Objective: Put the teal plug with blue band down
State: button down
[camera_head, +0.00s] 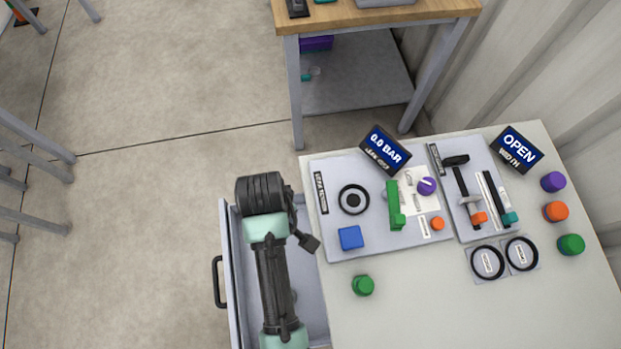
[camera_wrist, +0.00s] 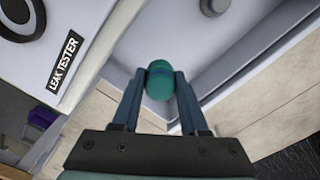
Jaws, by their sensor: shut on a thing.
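The teal plug with blue band (camera_wrist: 160,80) is between the two fingers of my gripper (camera_wrist: 160,88) in the wrist view. My gripper is shut on it. The plug is held above or inside the open grey drawer (camera_wrist: 235,65); its exact height cannot be told. In the head view the drawer (camera_head: 229,250) stands out at the left of the bench, partly covered by my arm. The plug is not visible in the head view, hidden by my arm and wrist.
The bench (camera_head: 420,310) carries the leak tester panel (camera_head: 335,175) with a green lever (camera_head: 395,205) and a blue block (camera_head: 350,237). A green plug (camera_head: 363,286) stands near the front. Orange, purple and green plugs (camera_head: 571,244) stand at the right. The front bench top is mostly clear.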

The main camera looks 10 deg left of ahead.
aim_at(298, 269)
jog(key=shift+n, duration=0.8)
jog(key=f, duration=0.4)
jog(key=s+f+b, duration=0.1)
jog(key=f, duration=0.3)
jog(key=a+f+b, duration=0.1)
jog(key=f, duration=0.3)
jog(key=shift+s+a+f, duration=0.1)
jog(key=shift+s+f, duration=0.05)
jog(key=shift+f, duration=0.2)
jog(key=shift+c, duration=2.2)
grip_release()
jog(key=shift+r, duration=0.15)
